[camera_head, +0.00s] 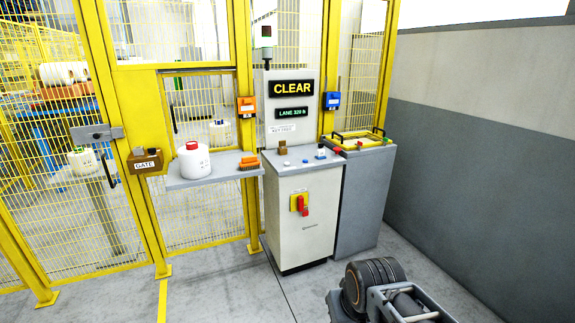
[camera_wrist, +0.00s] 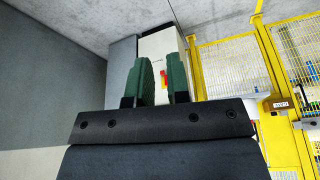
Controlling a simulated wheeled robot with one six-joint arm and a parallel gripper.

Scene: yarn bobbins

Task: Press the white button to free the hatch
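Small buttons sit on the sloped top; a pale one (camera_head: 305,161), which may be the white button, lies left of a blue one (camera_head: 321,153). The hatch (camera_head: 201,113) is a yellow-framed mesh opening left of the console, above a grey shelf (camera_head: 215,171). My gripper (camera_wrist: 168,68) shows two green fingers apart with nothing between them. In the wrist view the console (camera_wrist: 155,45) appears upside down beyond the fingers, well away. The fingers are not visible in the head view.
A red-and-yellow switch (camera_head: 301,204) is on the console front. A grey cabinet (camera_head: 362,203) stands right of it. Floor before the console is clear.

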